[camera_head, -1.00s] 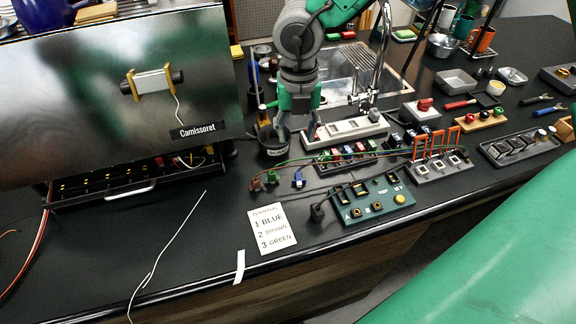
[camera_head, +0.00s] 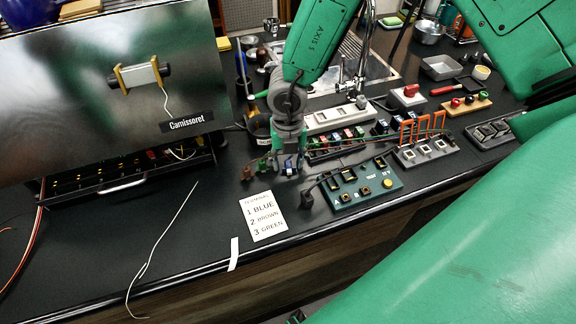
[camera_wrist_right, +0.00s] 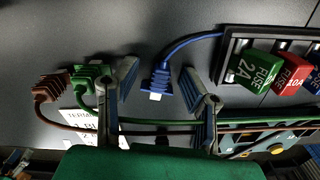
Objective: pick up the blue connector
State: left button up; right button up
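The blue connector (camera_wrist_right: 157,82) lies on the black bench with its blue cable running up and right in the wrist view. In the head view it is mostly hidden at my right gripper (camera_head: 288,164), with a bit of blue (camera_head: 289,166) showing. The wrist view shows my right gripper (camera_wrist_right: 159,84) open, one finger on each side of the blue connector with gaps between. A green connector (camera_wrist_right: 92,73) is beside the left finger, outside the grip, with a brown connector (camera_wrist_right: 50,88) further left. My left gripper is not in view.
A terminal card (camera_head: 264,216) lies in front of the connectors. A green terminal board (camera_head: 362,188) is to the right, and a fuse rack (camera_wrist_right: 270,75) is close beside the right finger. The brewer's steel panel (camera_head: 110,85) stands at left.

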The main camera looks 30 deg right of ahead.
aim_at(288, 163)
grip_shut()
jog(key=shift+r, duration=0.1)
notch_tip(288, 163, up, 10)
dwell(0.6)
